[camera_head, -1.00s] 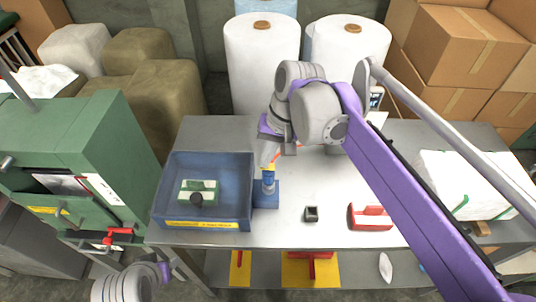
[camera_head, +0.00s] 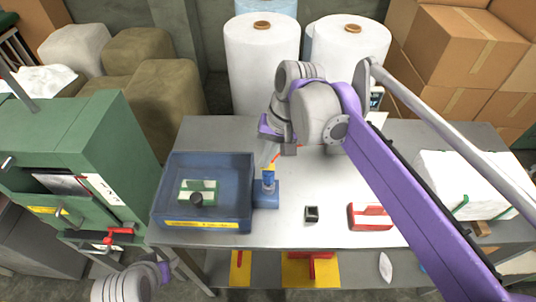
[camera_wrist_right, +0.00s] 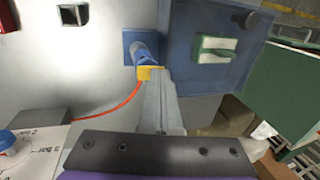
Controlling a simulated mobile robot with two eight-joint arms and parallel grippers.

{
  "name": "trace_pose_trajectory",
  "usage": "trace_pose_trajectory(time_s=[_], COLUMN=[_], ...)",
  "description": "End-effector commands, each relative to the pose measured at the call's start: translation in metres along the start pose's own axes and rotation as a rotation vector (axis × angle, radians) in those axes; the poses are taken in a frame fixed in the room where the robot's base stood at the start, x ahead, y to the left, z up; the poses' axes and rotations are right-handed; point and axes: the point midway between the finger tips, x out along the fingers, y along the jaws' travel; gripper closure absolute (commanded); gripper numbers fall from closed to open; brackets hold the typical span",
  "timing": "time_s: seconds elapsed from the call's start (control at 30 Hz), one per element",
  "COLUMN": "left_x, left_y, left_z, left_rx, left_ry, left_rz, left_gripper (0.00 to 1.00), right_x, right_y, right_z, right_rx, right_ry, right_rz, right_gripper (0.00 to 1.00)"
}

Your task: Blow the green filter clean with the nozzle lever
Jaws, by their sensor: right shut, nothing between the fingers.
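The blue nozzle (camera_head: 268,183) stands on a blue base just right of the tray. Its yellow lever (camera_wrist_right: 150,72) shows in the right wrist view. My right gripper (camera_head: 267,165) is shut and empty. Its fingertips (camera_wrist_right: 156,78) are right at the lever and hide part of it; I cannot tell whether they touch. My left arm shows at the lower left, with no fingers visible.
A red hose (camera_wrist_right: 105,113) runs from the nozzle across the table. A small dark box (camera_head: 311,214) and a red-and-white block (camera_head: 370,216) stand to the right. A green machine (camera_head: 85,150) stands left of the table. Large white rolls (camera_head: 262,65) stand behind it.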

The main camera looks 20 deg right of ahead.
Motion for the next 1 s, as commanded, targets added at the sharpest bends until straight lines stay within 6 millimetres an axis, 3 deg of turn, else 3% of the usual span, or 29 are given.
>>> trace_pose_trajectory(time_s=[0.8, 1.0], left_x=[-0.004, -0.018], left_y=[0.0, 0.0], left_z=[-0.005, -0.021], left_rx=[0.0, 0.0], left_ry=[0.004, 0.02], left_rz=[0.0, 0.0], left_gripper=[0.5, 0.5], right_x=[-0.01, -0.032], right_y=[0.013, 0.006], right_z=[0.0, -0.007], right_rx=[0.0, -0.002], right_ry=[0.0, 0.004], right_rz=[0.0, -0.001], right_gripper=[1.0, 1.0])
